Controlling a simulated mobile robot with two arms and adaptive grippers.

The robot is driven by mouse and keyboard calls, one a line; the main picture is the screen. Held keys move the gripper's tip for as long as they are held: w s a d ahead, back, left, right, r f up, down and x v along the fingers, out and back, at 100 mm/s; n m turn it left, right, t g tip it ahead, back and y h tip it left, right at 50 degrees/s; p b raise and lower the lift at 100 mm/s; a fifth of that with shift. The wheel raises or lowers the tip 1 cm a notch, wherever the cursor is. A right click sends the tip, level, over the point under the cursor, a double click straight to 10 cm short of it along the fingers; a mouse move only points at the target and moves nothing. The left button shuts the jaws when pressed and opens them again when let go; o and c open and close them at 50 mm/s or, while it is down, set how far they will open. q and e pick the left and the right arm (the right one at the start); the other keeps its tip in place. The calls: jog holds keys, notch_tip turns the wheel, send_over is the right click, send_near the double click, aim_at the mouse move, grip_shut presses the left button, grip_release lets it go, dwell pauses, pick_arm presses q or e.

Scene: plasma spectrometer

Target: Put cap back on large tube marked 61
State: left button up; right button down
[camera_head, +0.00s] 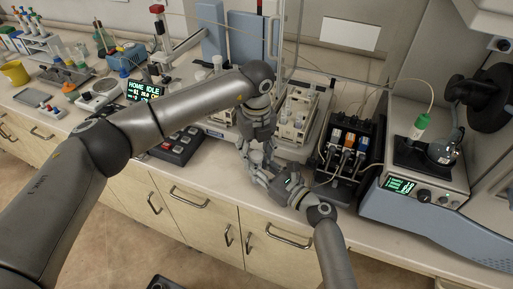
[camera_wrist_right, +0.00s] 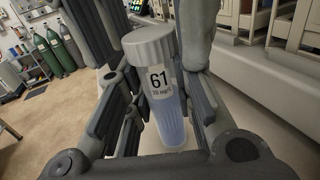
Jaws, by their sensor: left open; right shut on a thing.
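The large tube marked 61 (camera_wrist_right: 168,112) is clear with blue liquid inside and stands roughly upright in the right wrist view. My right gripper (camera_wrist_right: 160,120) is shut on its body. A light grey ribbed cap (camera_wrist_right: 148,45) sits on the tube's top; I cannot tell how tightly. My left gripper (camera_wrist_right: 145,22) is open, with its fingers on both sides of the cap. In the head view, my left gripper (camera_head: 254,152) comes down from above and meets my right gripper (camera_head: 264,174) in front of the counter edge. The tube is mostly hidden there.
White racks (camera_head: 297,112) stand on the counter just behind the grippers. A black unit with coloured modules (camera_head: 347,150) and a grey-blue instrument (camera_head: 425,185) stand to the right. A keypad (camera_head: 178,146) and a lit display (camera_head: 146,91) are to the left. Drawer handles (camera_head: 190,198) project below.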

pick_arm(q)
jog(key=shift+c, duration=0.3)
grip_shut()
jog(key=shift+o, duration=0.3)
grip_release()
jog(key=shift+r, duration=2.3)
jog(key=o, duration=0.6)
jog(key=shift+c, duration=0.2)
